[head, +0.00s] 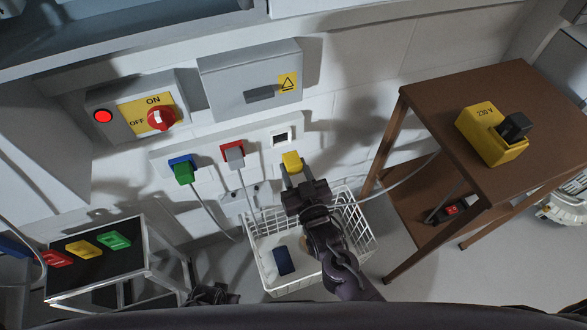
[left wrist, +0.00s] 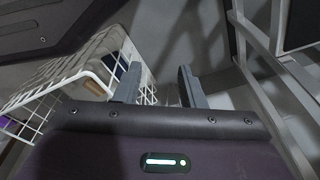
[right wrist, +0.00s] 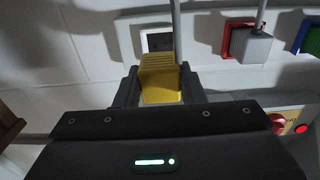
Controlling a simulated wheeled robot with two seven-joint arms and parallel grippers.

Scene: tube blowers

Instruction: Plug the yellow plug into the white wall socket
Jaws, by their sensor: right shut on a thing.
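The yellow plug (head: 292,162) is gripped by my right gripper (head: 294,182), just below the white wall socket (head: 281,136) in the head view. The socket's dark recess shows open, and the plug is apart from it. In the right wrist view the yellow plug (right wrist: 162,78) sits between the fingers, in front of the white socket (right wrist: 157,38), partly covering it. The plug's front side is hidden. My left gripper (left wrist: 160,88) is open and empty in the left wrist view. It shows dark at the bottom of the head view (head: 213,293).
Blue-green (head: 183,170) and red-grey (head: 233,153) plugs sit on the strip left of the socket. A white wire basket (head: 362,235) stands below. A brown table (head: 440,110) with a yellow 230 V box (head: 492,135) is at right; a black-topped stand (head: 95,275) is at left.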

